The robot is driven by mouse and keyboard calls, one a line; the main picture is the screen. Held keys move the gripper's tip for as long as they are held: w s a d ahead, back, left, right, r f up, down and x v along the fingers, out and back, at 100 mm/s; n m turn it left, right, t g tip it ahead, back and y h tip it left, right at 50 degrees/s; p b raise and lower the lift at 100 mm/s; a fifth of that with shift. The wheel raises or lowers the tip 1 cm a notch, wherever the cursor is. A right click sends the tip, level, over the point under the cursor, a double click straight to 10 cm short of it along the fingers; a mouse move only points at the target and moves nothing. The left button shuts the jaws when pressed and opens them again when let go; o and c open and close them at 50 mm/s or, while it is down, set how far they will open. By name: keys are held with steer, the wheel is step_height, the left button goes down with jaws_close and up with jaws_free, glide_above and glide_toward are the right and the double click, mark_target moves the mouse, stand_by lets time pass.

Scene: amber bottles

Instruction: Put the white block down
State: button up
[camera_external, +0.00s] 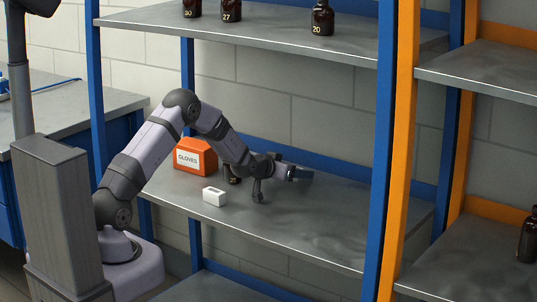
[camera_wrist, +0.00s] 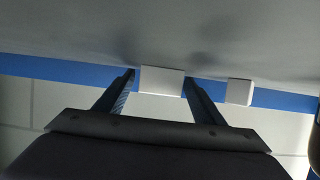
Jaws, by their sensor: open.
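My gripper (camera_external: 297,173) is low over the middle shelf, right of the orange gloves box. In the wrist view its two dark fingers (camera_wrist: 158,80) are apart, with a white block (camera_wrist: 162,80) showing in the gap between them. I cannot tell whether the fingers touch it. A second white block (camera_wrist: 239,92) shows to the right of the right finger. In the external view one small white block (camera_external: 214,197) sits on the shelf near its front edge, left of my gripper. I cannot tell which wrist-view block this is; no block shows at the fingertips there.
The orange gloves box (camera_external: 195,158) and a dark bottle (camera_external: 232,176) stand behind the white block, the bottle partly hidden by my arm. The shelf (camera_external: 335,225) is bare to the right, up to a blue post (camera_external: 382,150). An upper shelf (camera_external: 270,32) holds amber bottles.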

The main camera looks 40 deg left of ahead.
steer(key=shift+r, duration=0.1)
steer(key=shift+r, duration=0.2)
steer(key=v, duration=1.2)
